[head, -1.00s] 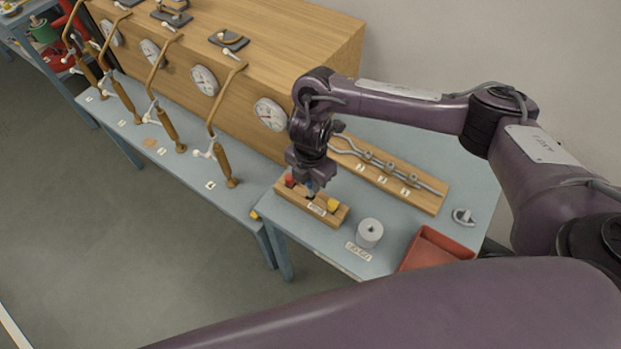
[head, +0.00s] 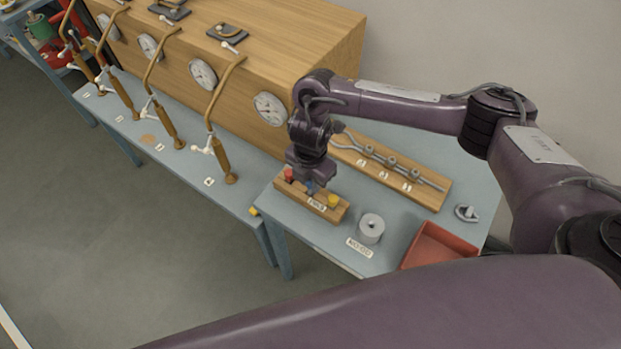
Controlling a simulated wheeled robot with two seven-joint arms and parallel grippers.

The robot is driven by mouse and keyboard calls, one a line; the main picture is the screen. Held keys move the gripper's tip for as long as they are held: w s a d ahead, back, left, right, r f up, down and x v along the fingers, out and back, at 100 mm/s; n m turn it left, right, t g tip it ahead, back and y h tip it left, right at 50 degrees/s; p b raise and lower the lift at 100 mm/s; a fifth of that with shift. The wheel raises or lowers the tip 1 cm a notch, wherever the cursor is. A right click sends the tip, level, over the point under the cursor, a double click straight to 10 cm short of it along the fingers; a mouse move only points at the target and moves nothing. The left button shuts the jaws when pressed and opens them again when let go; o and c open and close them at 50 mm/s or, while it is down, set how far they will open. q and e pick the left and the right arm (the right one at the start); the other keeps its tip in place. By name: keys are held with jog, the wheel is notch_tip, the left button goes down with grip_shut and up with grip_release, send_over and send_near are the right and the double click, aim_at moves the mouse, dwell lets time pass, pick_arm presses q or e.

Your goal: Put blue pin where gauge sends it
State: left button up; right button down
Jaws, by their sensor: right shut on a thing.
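The blue pin (head: 311,187) stands in the middle of a small wooden block (head: 340,214), between a red pin (head: 288,174) and a yellow pin (head: 333,201). My right gripper (head: 308,180) points down over the block and is shut on the blue pin, mostly hiding it. My left gripper is out of view.
A grey cylinder with a top hole (head: 370,228) stands behind a label. A red tray (head: 437,247) is at the right. A wooden board with bent metal rods (head: 390,170) lies behind. Wooden-handled tubes (head: 220,150) stand on the left bench.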

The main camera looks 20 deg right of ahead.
jog(key=shift+f+b, duration=0.8)
jog(key=shift+f, duration=0.3)
jog(key=c, duration=1.2)
grip_release()
jog(key=shift+o, duration=0.2)
notch_tip(320, 180, up, 8)
jog(key=shift+f+p, duration=0.1)
jog(key=shift+p, duration=0.4)
